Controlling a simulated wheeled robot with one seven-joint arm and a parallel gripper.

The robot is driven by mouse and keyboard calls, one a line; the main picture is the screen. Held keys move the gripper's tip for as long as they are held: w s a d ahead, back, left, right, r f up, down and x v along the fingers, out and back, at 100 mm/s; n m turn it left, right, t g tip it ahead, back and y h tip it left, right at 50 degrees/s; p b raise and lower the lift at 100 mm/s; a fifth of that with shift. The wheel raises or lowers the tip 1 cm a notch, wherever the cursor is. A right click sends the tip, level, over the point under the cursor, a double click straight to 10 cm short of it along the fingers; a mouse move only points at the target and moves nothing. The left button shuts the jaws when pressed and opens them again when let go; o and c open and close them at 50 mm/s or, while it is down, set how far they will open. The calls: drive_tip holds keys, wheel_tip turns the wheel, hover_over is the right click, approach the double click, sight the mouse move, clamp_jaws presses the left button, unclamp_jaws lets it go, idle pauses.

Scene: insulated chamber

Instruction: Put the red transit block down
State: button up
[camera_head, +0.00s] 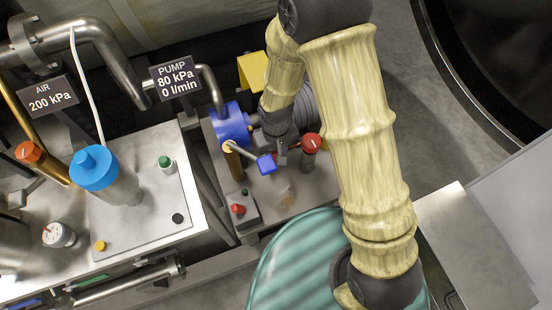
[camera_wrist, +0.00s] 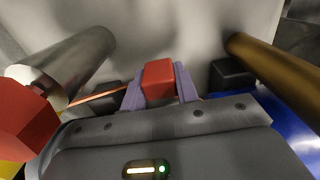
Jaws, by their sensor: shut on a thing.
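The red transit block (camera_wrist: 158,79) sits between the two purple-grey fingers of my gripper (camera_wrist: 160,84) in the wrist view. The fingers are shut on its left and right sides. A pale grey surface lies beyond the block; I cannot tell whether the block touches it. In the head view my gripper (camera_head: 281,157) is small and partly hidden, over the metal bench beside the blue pump. I cannot make out the block there.
A red-capped valve (camera_head: 311,144) stands close right of my gripper, also in the wrist view (camera_wrist: 24,115). A brass pipe (camera_wrist: 275,72) is on the other side. A blue-handled lever (camera_head: 266,164), the blue pump (camera_head: 231,124) and a red button (camera_head: 238,209) are close by.

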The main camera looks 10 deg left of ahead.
drive_tip(key=shift+f+b, duration=0.4)
drive_tip(key=shift+f, duration=1.65)
drive_tip(key=shift+f, duration=0.1)
drive_tip(key=o, duration=1)
wheel_tip(320, 180, up, 12)
drive_tip(key=shift+r+p, duration=0.15)
drive_tip(key=shift+p, duration=1)
